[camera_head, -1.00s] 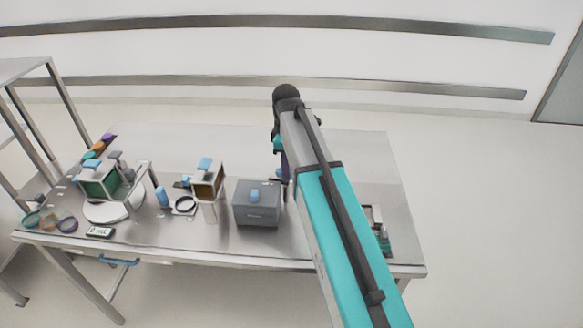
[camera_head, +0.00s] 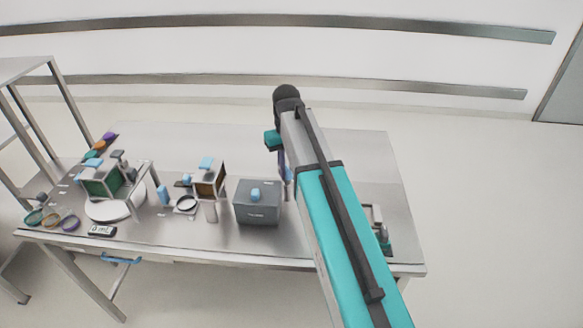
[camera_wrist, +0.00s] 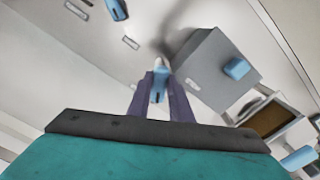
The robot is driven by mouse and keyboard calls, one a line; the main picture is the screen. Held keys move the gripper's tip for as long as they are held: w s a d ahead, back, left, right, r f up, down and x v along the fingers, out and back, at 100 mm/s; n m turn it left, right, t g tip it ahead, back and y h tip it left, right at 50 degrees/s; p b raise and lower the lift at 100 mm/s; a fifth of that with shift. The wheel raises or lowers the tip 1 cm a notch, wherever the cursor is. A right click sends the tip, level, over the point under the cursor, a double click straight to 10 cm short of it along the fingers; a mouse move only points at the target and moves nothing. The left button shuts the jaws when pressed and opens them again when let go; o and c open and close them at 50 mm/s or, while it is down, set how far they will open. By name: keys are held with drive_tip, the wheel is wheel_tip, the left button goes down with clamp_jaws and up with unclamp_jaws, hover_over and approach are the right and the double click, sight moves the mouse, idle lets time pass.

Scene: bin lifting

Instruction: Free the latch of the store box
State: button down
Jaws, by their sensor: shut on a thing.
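A closed grey box (camera_head: 257,213), which looks like the store box, stands near the middle of the table's front half. A small blue block (camera_head: 255,194) sits on its top. The box (camera_wrist: 207,75) and its blue block (camera_wrist: 236,69) also show in the wrist view. My gripper (camera_wrist: 159,82) is shut on a small blue piece (camera_wrist: 158,87) with a pale tip. In the head view my gripper (camera_head: 286,176) is partly hidden by my arm, just right of the box. I cannot tell from here whether the held piece touches anything.
Left of the box stand an open-fronted housing (camera_head: 211,182) with a blue top, a dark ring (camera_head: 186,203) and a blue piece (camera_head: 163,194). A white round plate (camera_head: 105,212) lies further left. A small fixture (camera_head: 383,232) is at the right. The back of the table is clear.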

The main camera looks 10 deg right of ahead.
sight(287, 170)
drive_tip(key=m, duration=0.5)
drive_tip(key=shift+w+a+r+m, duration=0.15)
drive_tip(key=shift+w+m, duration=0.1)
drive_tip(key=shift+m, duration=0.15)
drive_tip(key=c, duration=1.7)
unclamp_jaws()
drive_tip(key=shift+o, duration=0.6)
wheel_tip(287, 170, up, 14)
drive_tip(key=p, duration=0.7)
drive_tip(key=shift+f, duration=0.2)
drive_tip(key=shift+s, duration=0.15)
